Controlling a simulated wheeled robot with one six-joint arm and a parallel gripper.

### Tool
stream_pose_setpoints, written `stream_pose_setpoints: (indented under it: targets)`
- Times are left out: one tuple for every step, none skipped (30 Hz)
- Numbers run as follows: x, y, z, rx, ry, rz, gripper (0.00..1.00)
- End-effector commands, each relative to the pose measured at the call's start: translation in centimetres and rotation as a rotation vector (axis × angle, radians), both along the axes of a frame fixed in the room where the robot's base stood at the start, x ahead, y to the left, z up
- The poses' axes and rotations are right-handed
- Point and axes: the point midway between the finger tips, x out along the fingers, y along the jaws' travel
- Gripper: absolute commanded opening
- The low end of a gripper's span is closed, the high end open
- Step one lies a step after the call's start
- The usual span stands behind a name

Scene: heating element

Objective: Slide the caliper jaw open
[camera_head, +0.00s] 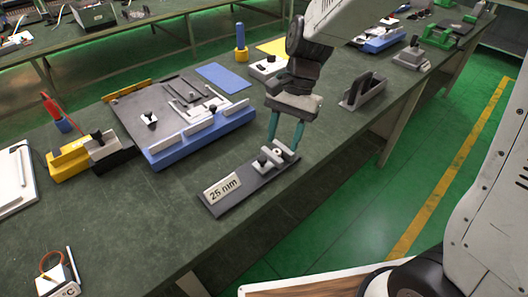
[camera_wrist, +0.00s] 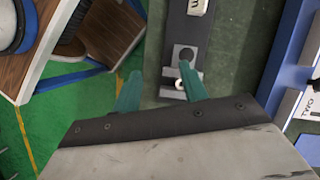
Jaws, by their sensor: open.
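A dark narrow plate (camera_head: 235,194) with a white "25 mm" label (camera_head: 222,188) lies near the front edge of the green bench. At its far right end sits a small light metal caliper-like piece with dark knobs (camera_head: 264,161). My gripper (camera_head: 284,144) is open, with two teal fingers pointing down at this end. In the wrist view my gripper (camera_wrist: 161,85) has its right finger over the plate (camera_wrist: 196,32), near a grey block with a dark knob (camera_wrist: 185,54), partly covering the end. The left finger is off the plate's side. I cannot tell whether either finger touches the jaw.
A blue-edged fixture (camera_head: 165,155) with metal bars lies left of the plate. A grey slotted block (camera_head: 362,92) stands to the right, near the bench edge. Yellow and black clamps (camera_head: 68,163) are at the left. Bare bench top (camera_head: 140,215) lies in front of the fixture.

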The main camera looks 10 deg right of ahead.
Motion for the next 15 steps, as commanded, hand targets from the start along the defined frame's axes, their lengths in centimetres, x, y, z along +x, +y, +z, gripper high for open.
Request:
stream_pose_setpoints:
  targets:
    - [1.2,0.9,-0.5,-0.003,0.015,-0.081,0.43]
    - [1.9,1.2,-0.4,-0.001,0.017,-0.132,0.43]
    - [2.5,1.6,-0.1,-0.001,0.015,-0.191,0.43]
    - [2.9,1.8,0.2,0.001,0.012,-0.228,0.43]
    - [3.1,1.9,0.3,0.0,0.014,-0.259,0.43]
    - [3.2,2.0,0.3,-0.004,0.02,-0.291,0.43]
    - [3.2,2.0,0.3,-0.006,0.024,-0.31,0.43]
    - [3.2,2.0,0.2,-0.01,0.027,-0.323,0.43]
    - [3.1,2.1,0.1,-0.014,0.03,-0.334,0.43]
    - [3.1,2.1,-0.1,-0.015,0.032,-0.34,0.43]
    - [3.0,2.2,-0.4,-0.017,0.033,-0.342,0.43]
    - [2.9,2.4,-0.8,-0.018,0.035,-0.343,0.43]
    - [2.8,2.5,-1.2,-0.018,0.036,-0.342,0.43]
    - [2.7,2.6,-1.6,-0.017,0.036,-0.341,0.43]
    - [2.5,2.9,-2.2,-0.017,0.035,-0.34,0.43]
